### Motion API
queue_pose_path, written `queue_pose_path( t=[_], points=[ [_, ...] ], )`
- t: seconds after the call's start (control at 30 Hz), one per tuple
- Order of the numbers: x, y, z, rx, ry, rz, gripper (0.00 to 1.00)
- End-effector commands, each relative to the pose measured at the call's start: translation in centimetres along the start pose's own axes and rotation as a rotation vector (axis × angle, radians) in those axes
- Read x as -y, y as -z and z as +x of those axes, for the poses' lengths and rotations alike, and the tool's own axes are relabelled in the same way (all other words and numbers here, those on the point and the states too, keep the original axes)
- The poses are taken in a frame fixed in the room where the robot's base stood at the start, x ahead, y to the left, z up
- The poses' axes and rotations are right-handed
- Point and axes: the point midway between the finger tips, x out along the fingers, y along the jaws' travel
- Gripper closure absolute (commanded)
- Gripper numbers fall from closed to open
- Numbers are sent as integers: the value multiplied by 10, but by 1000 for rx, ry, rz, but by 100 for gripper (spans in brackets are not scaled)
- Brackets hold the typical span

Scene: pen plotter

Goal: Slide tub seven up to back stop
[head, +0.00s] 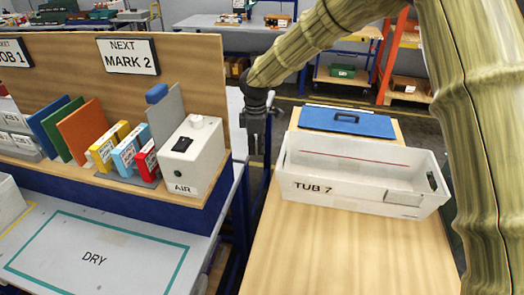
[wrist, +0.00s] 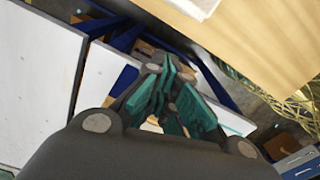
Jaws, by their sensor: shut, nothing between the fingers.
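Tub seven (head: 345,195) is a white open tub labelled TUB 7, with a red line on its inner far wall. It sits on a wooden table (head: 330,252) in the head view. A blue board with a black handle (head: 348,122) lies right behind it; I cannot tell whether they touch. I cannot make out which part is the back stop. My gripper (head: 254,145) hangs left of the tub, apart from it, over the gap between the table and the bench. In the wrist view my gripper (wrist: 170,125) has its teal fingers together with nothing between them.
A wooden shelf unit with a white AIR box (head: 190,155) and coloured boxes stands close to the left of my gripper. Below it is a pale bench top (head: 140,225) marked DRY. The table's front part is clear. Behind are racks and another bench.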

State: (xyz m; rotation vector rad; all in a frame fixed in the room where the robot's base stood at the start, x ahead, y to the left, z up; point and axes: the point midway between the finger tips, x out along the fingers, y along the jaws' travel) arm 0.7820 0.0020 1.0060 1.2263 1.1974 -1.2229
Motion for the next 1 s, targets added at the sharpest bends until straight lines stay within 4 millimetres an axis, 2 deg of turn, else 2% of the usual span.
queue_pose_path(
  t=[0.57,0.8,1.0],
  points=[
    [0,-2,87,0,4,3,100],
    [-1,-30,87,0,1,4,100],
    [0,-40,89,0,0,2,100]
  ],
)
